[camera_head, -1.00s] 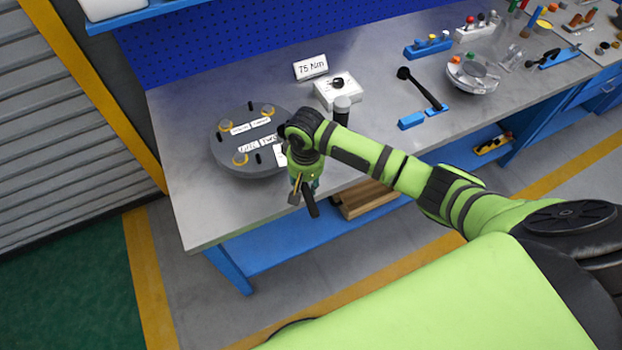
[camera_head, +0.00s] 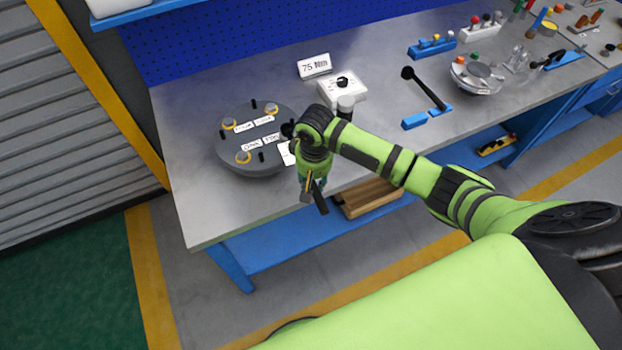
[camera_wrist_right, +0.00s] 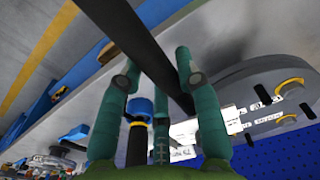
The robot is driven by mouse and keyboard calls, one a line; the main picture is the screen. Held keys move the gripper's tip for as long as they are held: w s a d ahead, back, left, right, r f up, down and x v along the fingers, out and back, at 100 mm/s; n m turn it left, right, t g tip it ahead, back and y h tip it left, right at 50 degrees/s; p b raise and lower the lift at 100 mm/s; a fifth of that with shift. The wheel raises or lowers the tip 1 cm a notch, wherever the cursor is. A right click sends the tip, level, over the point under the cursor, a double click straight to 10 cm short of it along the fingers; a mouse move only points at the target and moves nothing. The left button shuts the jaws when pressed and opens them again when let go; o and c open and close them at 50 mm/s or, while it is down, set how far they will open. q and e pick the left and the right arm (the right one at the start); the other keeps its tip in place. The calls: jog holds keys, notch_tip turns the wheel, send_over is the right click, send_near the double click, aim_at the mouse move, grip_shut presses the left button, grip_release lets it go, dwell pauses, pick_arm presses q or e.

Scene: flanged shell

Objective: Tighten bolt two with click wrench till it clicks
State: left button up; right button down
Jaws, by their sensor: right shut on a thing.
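The flanged shell (camera_head: 240,159) is a grey disc on the left of the bench in the head view, with yellow-ringed bolts, black studs and white labels. The labels do not read clearly enough to pick out bolt two. My right gripper (camera_head: 313,192) is at the shell's right front, over the bench's front edge. It is shut on a long black bar, which looks like the click wrench (camera_head: 320,203). In the wrist view the bar (camera_wrist_right: 135,45) runs between the teal fingers (camera_wrist_right: 165,82). The shell's rim (camera_wrist_right: 265,123) is at the right there. My left gripper is out of view.
Another black long-handled tool (camera_head: 426,90) rests on a blue holder (camera_head: 414,121).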

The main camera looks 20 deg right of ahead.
dwell(0.3)
jog(key=shift+w+r, duration=0.15)
jog(key=shift+r, duration=2.95)
